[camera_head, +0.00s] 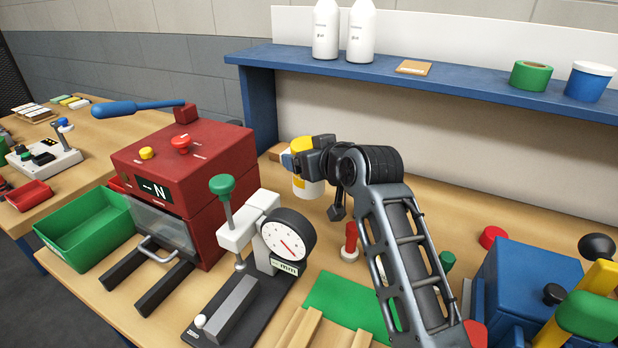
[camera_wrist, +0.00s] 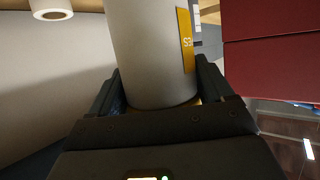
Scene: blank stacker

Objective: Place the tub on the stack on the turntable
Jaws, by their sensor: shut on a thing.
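My gripper (camera_head: 298,158) is near the back wall, right of the dark red machine, and points left. In the wrist view my gripper (camera_wrist: 155,95) has its jaws on both sides of a white, round tub (camera_wrist: 150,45) with an orange-yellow label and is shut on it. In the head view the tub (camera_head: 308,188) shows only partly, below the gripper; the rest is hidden by gripper and arm. I cannot make out the turntable or a stack; the arm covers part of the bench.
The dark red machine (camera_head: 185,160) stands close left of the gripper. A dial gauge stand (camera_head: 285,238) is in front. A blue shelf (camera_head: 450,88) overhead holds two white bottles, green tape and a blue pot (camera_head: 588,84). A blue box (camera_head: 525,290) is at right.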

